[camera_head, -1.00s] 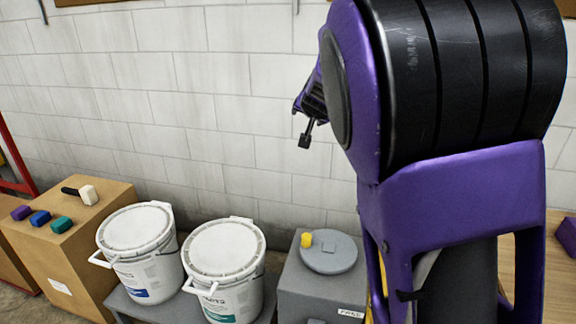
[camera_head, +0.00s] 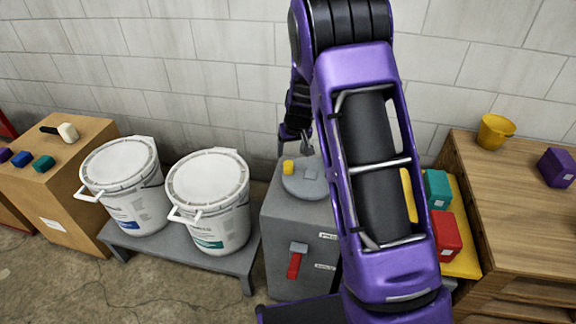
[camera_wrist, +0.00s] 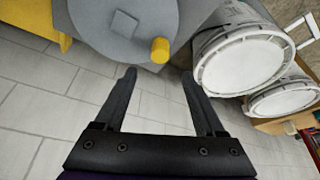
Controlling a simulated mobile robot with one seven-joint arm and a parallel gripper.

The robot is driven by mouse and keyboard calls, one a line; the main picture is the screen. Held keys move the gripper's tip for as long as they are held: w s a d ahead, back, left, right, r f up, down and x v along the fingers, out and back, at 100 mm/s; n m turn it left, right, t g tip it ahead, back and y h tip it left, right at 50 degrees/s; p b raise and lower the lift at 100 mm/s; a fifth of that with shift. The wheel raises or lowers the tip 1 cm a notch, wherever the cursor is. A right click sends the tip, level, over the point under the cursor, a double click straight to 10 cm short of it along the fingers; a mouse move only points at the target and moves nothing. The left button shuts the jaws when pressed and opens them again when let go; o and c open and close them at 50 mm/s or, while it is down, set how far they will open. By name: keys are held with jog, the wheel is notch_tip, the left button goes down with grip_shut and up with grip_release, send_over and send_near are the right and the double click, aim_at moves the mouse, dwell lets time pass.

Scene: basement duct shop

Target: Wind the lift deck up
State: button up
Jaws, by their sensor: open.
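A grey round wheel (camera_head: 304,183) with a yellow knob (camera_head: 288,168) lies flat on top of a grey cabinet (camera_head: 278,232). My gripper (camera_head: 296,140) is above the wheel near the wall, partly hidden behind my arm. In the wrist view, my open, empty gripper (camera_wrist: 159,75) points toward the yellow knob (camera_wrist: 160,50) at the rim of the wheel (camera_wrist: 112,22). The knob appears just beyond the fingertips, with no visible contact. A red lever (camera_head: 294,264) hangs on the cabinet front. I cannot tell which surface is the lift deck.
Two white buckets (camera_head: 122,165) (camera_head: 208,182) stand on a grey bench (camera_head: 180,252) to the left. A yellow surface (camera_head: 464,262) at right carries a teal block (camera_head: 438,188) and a red block (camera_head: 445,236). A wooden cabinet (camera_head: 515,205) holds a yellow cup (camera_head: 495,131).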

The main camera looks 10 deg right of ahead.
aim_at(288, 163)
jog(key=b+x, duration=0.1)
jog(key=x, duration=0.9)
jog(key=shift+w+f, duration=0.1)
jog(key=shift+w, duration=0.05)
grip_shut()
dwell(1.0)
